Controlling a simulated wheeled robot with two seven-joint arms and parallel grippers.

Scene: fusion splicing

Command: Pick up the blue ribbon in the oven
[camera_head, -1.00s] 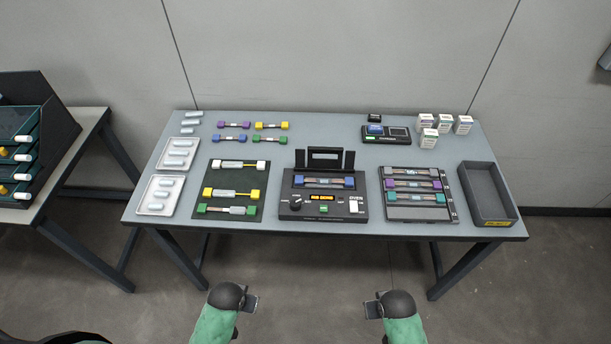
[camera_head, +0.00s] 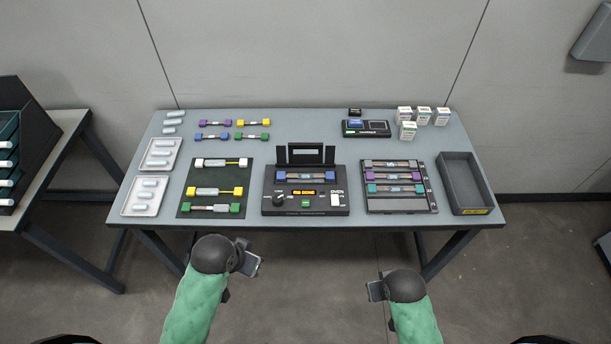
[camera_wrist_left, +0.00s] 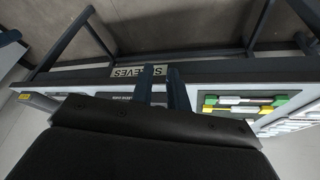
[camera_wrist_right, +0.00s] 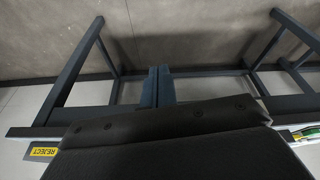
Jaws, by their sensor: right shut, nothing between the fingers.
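The blue ribbon (camera_head: 305,176), a strip with blue ends, lies across the oven (camera_head: 262,207) in the head view. The oven is a black box whose dark lid (camera_head: 330,154) stands raised at the back. My left gripper (camera_head: 252,262) is in front of the table's front edge, left of the oven. In the left wrist view its fingers (camera_wrist_left: 163,88) are apart with nothing between them. My right gripper (camera_head: 374,291) is farther in front of the table and right of the oven. In the right wrist view its fingers (camera_wrist_right: 158,86) are together and empty.
A dark mat (camera_head: 185,208) with several ribbons lies left of the oven. A rack (camera_head: 395,205) of ribbons and a grey reject bin (camera_head: 462,172) stand to its right. More ribbons lie behind the mat. White trays (camera_head: 129,208) stand at the table's left.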

